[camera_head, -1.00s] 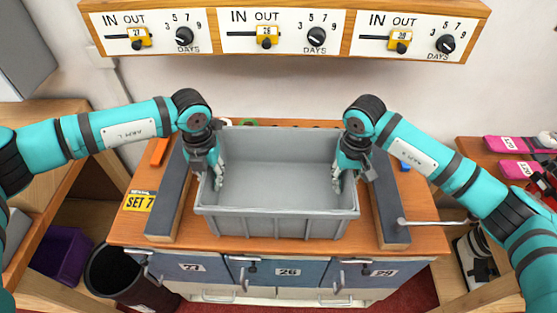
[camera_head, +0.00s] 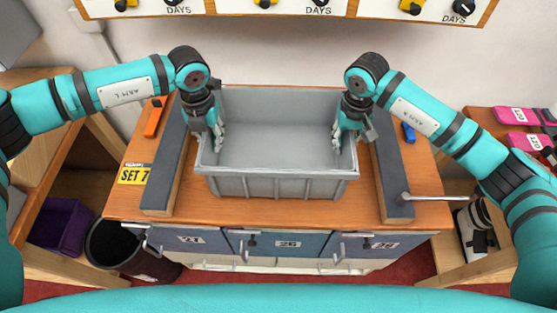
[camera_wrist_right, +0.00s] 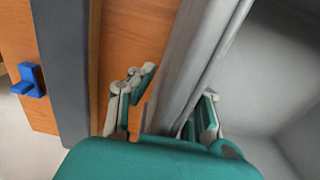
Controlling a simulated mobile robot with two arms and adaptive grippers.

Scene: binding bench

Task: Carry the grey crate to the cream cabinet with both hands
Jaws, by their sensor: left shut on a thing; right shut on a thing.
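The grey crate (camera_head: 275,186) is empty and looks level above the wooden bench (camera_head: 290,212), between two dark side rails. Whether its base touches the bench is hard to tell. My left gripper (camera_head: 209,140) is shut on the crate's left wall, and my right gripper (camera_head: 346,140) is shut on its right wall. In the right wrist view, the right gripper's fingers (camera_wrist_right: 168,112) lie either side of the crate's rim (camera_wrist_right: 192,70). I cannot make out a separate cream cabinet; only a cream strip shows below the bench's blue doors.
The left rail (camera_head: 166,170) and right rail (camera_head: 390,170) flank the crate. A metal lever (camera_head: 435,197) sticks out at right. An orange item (camera_head: 155,118) and a blue item (camera_head: 408,133) lie outside the rails. A dark bin (camera_head: 120,250) stands on the floor at left.

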